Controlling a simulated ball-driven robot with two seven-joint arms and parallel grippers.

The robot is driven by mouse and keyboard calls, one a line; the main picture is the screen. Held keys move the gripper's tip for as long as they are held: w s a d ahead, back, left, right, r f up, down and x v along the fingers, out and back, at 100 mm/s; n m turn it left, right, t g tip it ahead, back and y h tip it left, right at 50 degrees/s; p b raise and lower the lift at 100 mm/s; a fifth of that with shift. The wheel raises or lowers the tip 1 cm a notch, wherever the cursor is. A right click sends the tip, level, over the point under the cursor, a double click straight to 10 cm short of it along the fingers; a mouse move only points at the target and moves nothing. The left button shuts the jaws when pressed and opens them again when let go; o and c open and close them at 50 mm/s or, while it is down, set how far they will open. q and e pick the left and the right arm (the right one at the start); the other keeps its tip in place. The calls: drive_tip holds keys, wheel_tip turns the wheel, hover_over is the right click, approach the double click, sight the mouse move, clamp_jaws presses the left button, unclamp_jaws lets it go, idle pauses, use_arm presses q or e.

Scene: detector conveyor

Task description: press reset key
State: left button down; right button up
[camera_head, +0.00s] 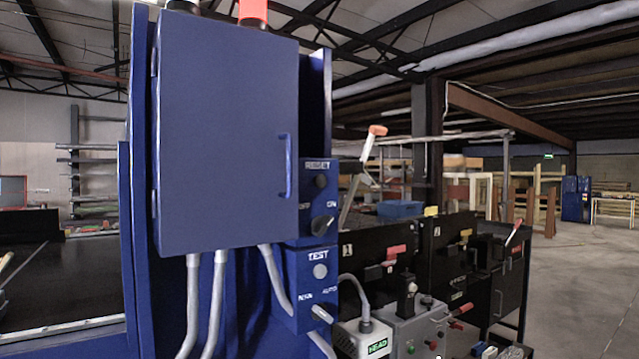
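The reset key (321,181) is a round dark button just under the white RESET label. It sits on the upper part of a narrow blue control box (322,260) at the right side of a large blue cabinet. Nothing covers the key, and whether it is pressed in cannot be told. Below it is a black rotary switch (322,224) with an ON marking. Neither of my grippers can be made out in this view.
The closed blue cabinet (225,130) has a handle (287,165) left of the key. Lower on the control box are a grey TEST button (320,271) and a selector (322,313). Right of it stand a white HEAD box (362,338) and a grey lever box (415,325). Open floor lies far right.

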drive_tip(key=shift+c, duration=0.3)
clamp_jaws()
idle(1.3)
